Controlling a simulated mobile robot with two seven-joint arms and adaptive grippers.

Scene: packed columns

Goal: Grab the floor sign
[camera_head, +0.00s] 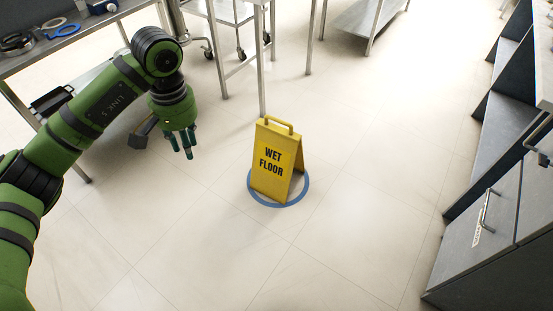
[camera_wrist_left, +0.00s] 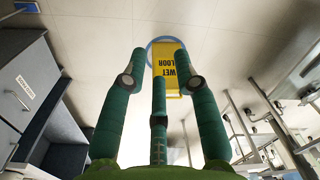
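The yellow floor sign (camera_head: 274,160) stands upright on the floor in the middle of the head view. It is a folding A-frame with "WET FLOOR" in black and a handle on top. It stands on a blue ring (camera_head: 300,194) on the floor. My left gripper (camera_head: 182,146) is to the left of the sign, apart from it and empty, its fingers pointing down. In the left wrist view, its green fingers (camera_wrist_left: 158,75) are spread open, and the sign (camera_wrist_left: 166,75) shows upside down beyond them. My right gripper is not in view.
Grey drawers (camera_head: 480,215) line the right side. A metal table (camera_head: 75,35) with tools stands at the upper left, and metal cart frames (camera_head: 240,65) stand behind the sign. The tiled floor in front of the sign and to its right is clear.

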